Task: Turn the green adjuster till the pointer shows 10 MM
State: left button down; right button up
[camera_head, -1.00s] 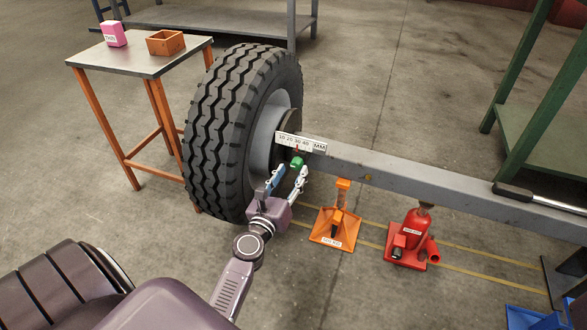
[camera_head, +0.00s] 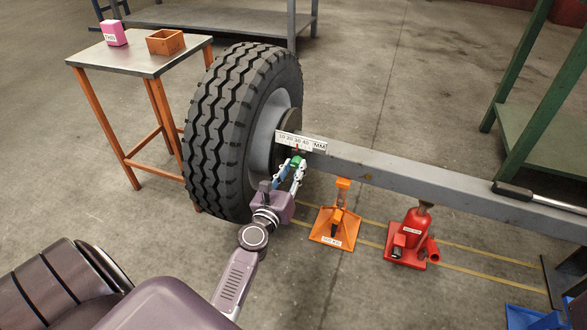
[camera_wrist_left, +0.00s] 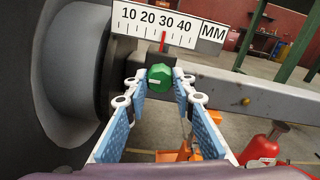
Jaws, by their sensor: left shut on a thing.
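The green adjuster (camera_head: 297,161) sits below the white scale plate (camera_head: 313,145) at the inner side of the wheel. In the left wrist view the faceted green adjuster (camera_wrist_left: 161,76) lies between the fingertips of my left gripper (camera_wrist_left: 160,84), which is shut on it. My left gripper (camera_head: 290,172) comes from below in the head view. The scale (camera_wrist_left: 172,22) reads 10, 20, 30, 40 and MM. The red pointer (camera_wrist_left: 163,41) stands under the 30, or a hair to its left. My right gripper is not in view.
The large tyre (camera_head: 235,125) stands close left of my gripper. The grey axle beam (camera_head: 400,180) runs right. An orange stand (camera_head: 335,225) and a red jack (camera_head: 412,240) are below it. A small table (camera_head: 135,62) holds a pink box (camera_head: 113,33) and an orange bin (camera_head: 165,42).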

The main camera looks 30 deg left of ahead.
pick_arm(q)
jog(key=shift+m, duration=0.3)
